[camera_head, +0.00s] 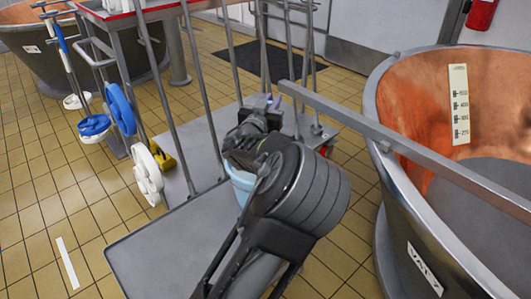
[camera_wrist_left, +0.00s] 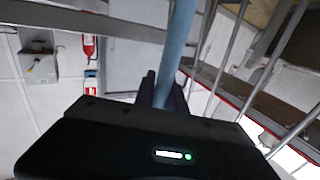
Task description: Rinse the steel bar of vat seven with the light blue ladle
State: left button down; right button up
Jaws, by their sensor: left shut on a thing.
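Vat seven (camera_head: 455,262) is a large steel tub with a copper inside at the right, labelled VAT 7. My left gripper (camera_head: 262,110) is left of that end, over the cart. In the left wrist view the gripper (camera_wrist_left: 162,92) is shut on the light blue handle of the ladle (camera_wrist_left: 180,40). A light blue part of the ladle (camera_head: 241,182) shows below my left arm in the head view; the arm hides the rest. My right gripper is not in view.
A steel cart (camera_head: 150,255) with upright posts stands left of the vat. A second vat (camera_head: 30,50) is at the far left. A fire extinguisher (camera_head: 481,14) hangs at the back. Tiled floor is clear at lower left.

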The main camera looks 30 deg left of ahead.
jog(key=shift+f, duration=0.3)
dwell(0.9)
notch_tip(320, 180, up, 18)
jog(key=p, duration=1.8)
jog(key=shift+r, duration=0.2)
